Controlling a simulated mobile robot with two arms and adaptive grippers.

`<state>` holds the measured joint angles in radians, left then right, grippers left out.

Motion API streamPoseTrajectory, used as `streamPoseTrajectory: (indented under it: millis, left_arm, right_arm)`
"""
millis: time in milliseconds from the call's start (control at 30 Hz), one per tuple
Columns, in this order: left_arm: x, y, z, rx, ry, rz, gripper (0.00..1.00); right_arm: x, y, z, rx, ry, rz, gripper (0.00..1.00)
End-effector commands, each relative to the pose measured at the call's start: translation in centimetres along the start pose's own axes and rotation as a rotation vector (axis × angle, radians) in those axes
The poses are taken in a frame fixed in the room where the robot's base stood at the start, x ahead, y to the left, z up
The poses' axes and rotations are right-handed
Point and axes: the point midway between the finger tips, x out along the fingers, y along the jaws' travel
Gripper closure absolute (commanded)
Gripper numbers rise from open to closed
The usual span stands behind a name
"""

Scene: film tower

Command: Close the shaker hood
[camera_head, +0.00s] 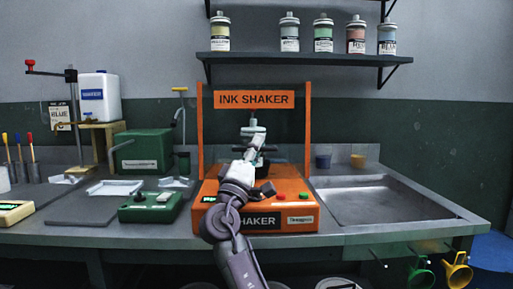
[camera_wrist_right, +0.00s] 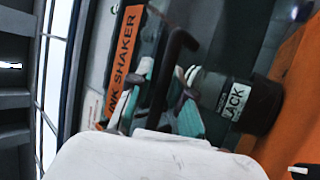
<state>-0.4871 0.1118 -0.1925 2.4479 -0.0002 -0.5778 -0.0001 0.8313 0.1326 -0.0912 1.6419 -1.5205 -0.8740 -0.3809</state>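The orange ink shaker (camera_head: 295,186) stands on the counter, with two upright posts and an "INK SHAKER" sign (camera_head: 254,99), also in the right wrist view (camera_wrist_right: 124,58). The hood looks clear and its edges are faint, so I cannot tell its exact position. A dark bar handle (camera_wrist_right: 174,62) shows close up. My right gripper (camera_head: 252,153) is in front of the shaker; in the wrist view its teal-padded fingers (camera_wrist_right: 163,103) are apart, one on each side of the bar. I cannot tell whether they touch it. A can labelled BLACK (camera_wrist_right: 258,105) is behind. My left gripper is not in view.
A sink (camera_head: 370,200) lies right of the shaker. A green control box (camera_head: 150,207) and a larger green machine (camera_head: 143,150) stand left. A shelf (camera_head: 300,58) with several cans is above. Yellow and green funnels (camera_head: 457,272) hang at the front right edge.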

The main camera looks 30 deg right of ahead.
Motion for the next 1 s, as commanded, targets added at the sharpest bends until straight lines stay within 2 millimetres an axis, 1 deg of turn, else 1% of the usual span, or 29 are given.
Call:
streamPoseTrajectory:
  millis: [267,400,467,567,700,800,900,1000]
  left_arm:
    - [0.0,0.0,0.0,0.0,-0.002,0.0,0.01]
    - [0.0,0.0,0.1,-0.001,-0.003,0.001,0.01]
    - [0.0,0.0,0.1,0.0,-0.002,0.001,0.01]
    - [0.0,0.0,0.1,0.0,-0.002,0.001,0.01]
    - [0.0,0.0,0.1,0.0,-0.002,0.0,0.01]
    - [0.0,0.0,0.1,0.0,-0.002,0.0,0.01]
    - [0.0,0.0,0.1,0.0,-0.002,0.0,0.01]
    - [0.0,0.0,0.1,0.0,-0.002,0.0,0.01]
  right_arm:
    - [0.0,0.0,0.0,0.0,0.0,-0.001,0.77]
    - [-0.8,-0.1,0.0,0.001,0.001,-0.001,0.77]
    - [-1.7,-0.1,-0.1,0.0,0.002,-0.002,0.77]
    - [-3.7,-0.1,-0.2,0.001,0.006,-0.002,0.77]
    - [-6.9,0.0,-0.2,0.002,0.008,-0.001,0.77]
    - [-8.9,0.1,-0.2,0.003,0.007,-0.001,0.77]
    - [-10.4,0.0,-0.1,0.001,0.005,-0.001,0.77]
    - [-11.4,0.0,-0.1,0.001,0.003,0.0,0.77]
